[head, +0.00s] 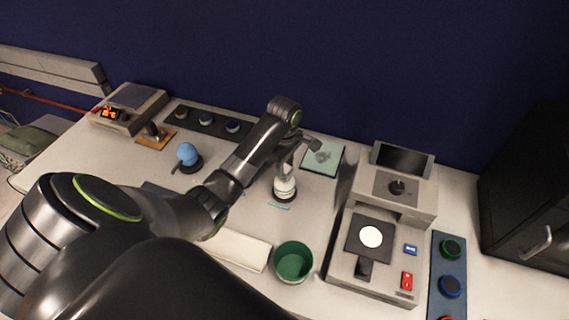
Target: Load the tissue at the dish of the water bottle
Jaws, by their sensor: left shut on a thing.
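The water bottle (284,189) stands upright near the middle of the table, pale with a dark band and a dark base. My left gripper (296,152) is directly above its top, pointing down and shut. A small pale grey piece, apparently the tissue (285,161), shows between the fingers and the bottle top. The dish at the bottle's top is mostly hidden, and I cannot tell whether the tissue touches it. My right gripper is not in view.
A teal pad (322,158) with a grey mark lies behind right. A grey device (376,257) stands right. A blue ball-topped item (187,154) stands left.

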